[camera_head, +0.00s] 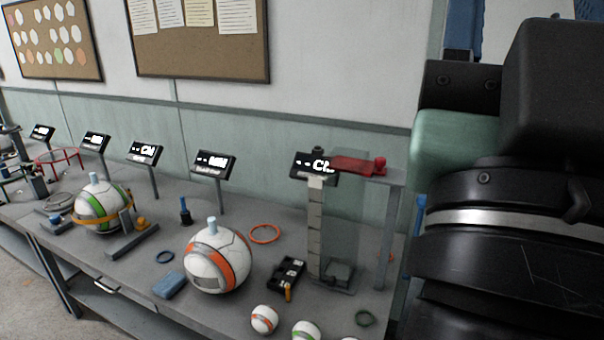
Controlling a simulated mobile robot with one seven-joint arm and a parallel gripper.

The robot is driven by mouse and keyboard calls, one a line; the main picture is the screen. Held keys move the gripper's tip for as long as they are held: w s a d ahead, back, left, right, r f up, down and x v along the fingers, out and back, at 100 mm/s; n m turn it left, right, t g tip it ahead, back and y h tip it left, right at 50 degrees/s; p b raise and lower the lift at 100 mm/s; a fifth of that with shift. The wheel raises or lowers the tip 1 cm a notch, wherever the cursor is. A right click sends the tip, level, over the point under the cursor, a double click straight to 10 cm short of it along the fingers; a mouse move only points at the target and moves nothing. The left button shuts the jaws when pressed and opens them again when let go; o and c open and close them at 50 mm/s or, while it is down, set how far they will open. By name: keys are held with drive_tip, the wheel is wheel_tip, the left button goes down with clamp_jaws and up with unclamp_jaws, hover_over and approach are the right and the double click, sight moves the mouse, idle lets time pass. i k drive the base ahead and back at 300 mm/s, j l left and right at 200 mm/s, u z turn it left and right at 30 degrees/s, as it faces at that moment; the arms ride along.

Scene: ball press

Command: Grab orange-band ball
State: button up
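A large white ball with a broad orange band (228,268) and a pale blue knob on top sits on the grey workbench near the front middle. A small white ball with an orange band (265,319) lies in front of it to the right, at the bottom of the picture. Beside that is a small white ball with a green band (306,332), cut off by the lower edge. My gripper is not in view. A large dark arm part of mine fills the right side and hides what is behind it.
The grey bench (150,268) runs along the wall. A measuring stand with a red handle (352,165) rises right of the large ball. A green-and-orange ball (95,207) sits farther left. A blue block (170,285), an orange ring (265,234) and a black tray (287,274) surround the large ball.

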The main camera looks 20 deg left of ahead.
sight(218, 259)
drive_tip(key=i+j+u, duration=0.1)
drive_tip(key=i+j, duration=1.45)
drive_tip(key=i, duration=0.15)
drive_tip(key=j+u, duration=0.05)
